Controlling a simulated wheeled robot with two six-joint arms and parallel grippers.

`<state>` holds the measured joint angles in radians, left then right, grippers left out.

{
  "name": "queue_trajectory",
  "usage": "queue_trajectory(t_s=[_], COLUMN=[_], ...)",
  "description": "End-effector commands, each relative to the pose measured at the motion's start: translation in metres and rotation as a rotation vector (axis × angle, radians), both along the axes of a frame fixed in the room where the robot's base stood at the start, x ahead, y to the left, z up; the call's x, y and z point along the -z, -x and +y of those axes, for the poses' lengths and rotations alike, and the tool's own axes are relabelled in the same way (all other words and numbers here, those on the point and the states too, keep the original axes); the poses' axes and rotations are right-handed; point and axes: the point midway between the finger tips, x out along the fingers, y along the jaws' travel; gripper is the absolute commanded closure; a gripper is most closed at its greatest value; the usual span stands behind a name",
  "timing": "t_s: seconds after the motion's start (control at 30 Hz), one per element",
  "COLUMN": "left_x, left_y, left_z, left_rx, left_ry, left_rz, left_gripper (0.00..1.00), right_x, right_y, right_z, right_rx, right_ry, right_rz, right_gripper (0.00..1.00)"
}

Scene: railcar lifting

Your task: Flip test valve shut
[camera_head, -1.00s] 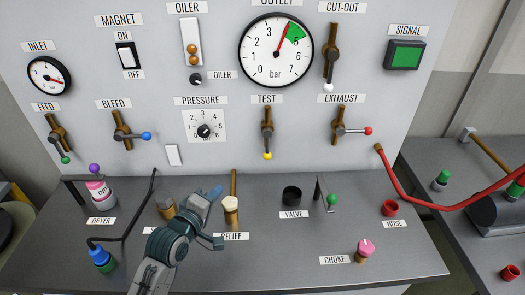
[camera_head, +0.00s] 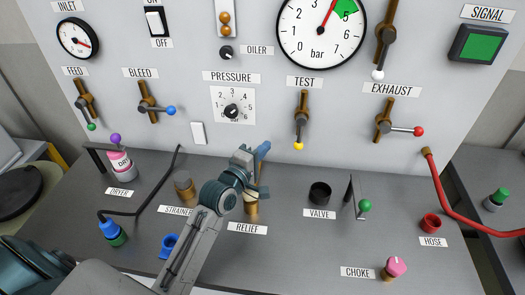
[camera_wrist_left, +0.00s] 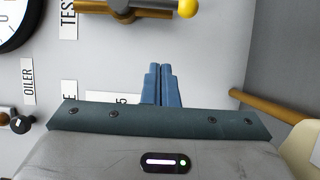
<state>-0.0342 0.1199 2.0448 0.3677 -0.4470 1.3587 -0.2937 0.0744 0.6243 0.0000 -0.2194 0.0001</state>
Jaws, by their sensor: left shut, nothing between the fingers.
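The test valve (camera_head: 302,118) is a brass body with a dark lever on the panel under the TEST label (camera_head: 304,82). Its lever points straight down, ending in a yellow knob (camera_head: 298,146). In the left wrist view the yellow knob (camera_wrist_left: 188,8) and part of the valve show at the top edge. My left gripper (camera_head: 262,150) is in front of the panel, lower left of the yellow knob and apart from it. Its blue fingers (camera_wrist_left: 158,84) are together and empty in the wrist view. My right gripper is not in view.
The relief fitting (camera_head: 251,207) stands just below my left gripper, partly hidden by it. The exhaust valve (camera_head: 384,120) with a red knob is to the right. The black valve cup (camera_head: 320,193) and a green-knobbed lever (camera_head: 364,206) stand on the bench. The pressure dial (camera_head: 232,110) is left.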

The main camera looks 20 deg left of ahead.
Motion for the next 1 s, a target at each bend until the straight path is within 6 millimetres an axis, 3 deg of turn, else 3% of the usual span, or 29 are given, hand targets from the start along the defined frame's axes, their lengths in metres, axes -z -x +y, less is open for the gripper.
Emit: queue_trajectory(t_s=[0.1, 0.27, 0.4, 0.6, 1.0], left_x=[-0.004, -0.004, -0.003, -0.001, 0.0], left_y=[-0.028, -0.061, -0.061, -0.063, -0.063], left_z=[-0.005, -0.01, -0.031, -0.047, -0.05], left_rx=[0.0, 0.0, 0.001, 0.0, 0.0], left_ry=[0.002, 0.002, 0.005, 0.002, -0.001], left_rz=[-0.001, 0.0, 0.001, 0.001, 0.0], left_gripper=[1.0, 1.0, 1.0, 1.0, 1.0], right_x=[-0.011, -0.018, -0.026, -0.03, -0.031], right_y=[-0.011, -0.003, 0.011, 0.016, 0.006], right_z=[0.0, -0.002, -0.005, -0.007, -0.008], right_rx=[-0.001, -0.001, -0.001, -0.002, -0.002], right_ry=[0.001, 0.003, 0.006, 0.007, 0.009], right_rz=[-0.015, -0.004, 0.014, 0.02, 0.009], right_gripper=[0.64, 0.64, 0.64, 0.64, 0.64])
